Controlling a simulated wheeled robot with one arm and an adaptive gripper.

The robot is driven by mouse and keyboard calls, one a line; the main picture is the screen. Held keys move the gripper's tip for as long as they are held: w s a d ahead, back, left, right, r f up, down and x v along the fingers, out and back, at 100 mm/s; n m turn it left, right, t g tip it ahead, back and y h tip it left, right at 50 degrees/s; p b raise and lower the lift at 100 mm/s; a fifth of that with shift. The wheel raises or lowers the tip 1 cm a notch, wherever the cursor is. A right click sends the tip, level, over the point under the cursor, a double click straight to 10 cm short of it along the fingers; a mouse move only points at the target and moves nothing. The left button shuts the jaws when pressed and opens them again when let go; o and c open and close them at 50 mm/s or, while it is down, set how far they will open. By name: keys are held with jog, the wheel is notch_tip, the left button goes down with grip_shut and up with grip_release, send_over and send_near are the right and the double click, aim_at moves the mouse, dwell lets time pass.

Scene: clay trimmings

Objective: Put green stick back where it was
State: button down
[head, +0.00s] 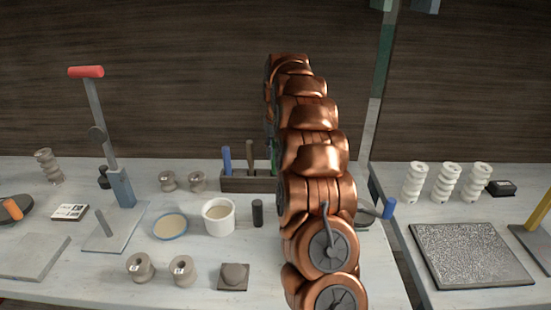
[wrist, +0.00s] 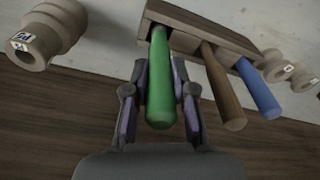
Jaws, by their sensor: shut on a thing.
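The green stick (wrist: 160,85) is between the two fingers of my gripper (wrist: 159,100) in the wrist view, and the gripper is shut on it. Its far end meets the dark wooden rack (wrist: 205,22) at the rack's left end in that view. I cannot tell how deep it sits in a slot. In the head view a sliver of the green stick (head: 274,158) shows beside my arm, above the right part of the rack (head: 240,183). A brown stick (wrist: 224,88) and a blue stick (wrist: 259,88) stand in the rack.
A white cup (head: 219,217) and a dark cylinder (head: 257,213) stand in front of the rack. A lever stand (head: 121,190) is on the left. Brown ringed pieces (head: 197,181) stand left of the rack. A textured slab (head: 470,255) lies on the right table.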

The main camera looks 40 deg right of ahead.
aim_at(275, 173)
jog(key=shift+f+p, duration=0.4)
jog(key=shift+f, duration=1.25)
jog(key=c, duration=1)
grip_release()
jog(key=shift+o, duration=0.2)
jog(key=shift+r, duration=0.1)
notch_tip(275, 173, up, 12)
jog(key=s+b, duration=0.1)
jog(key=b, duration=0.2)
jog(key=shift+s, duration=0.3)
jog(key=shift+a, duration=0.1)
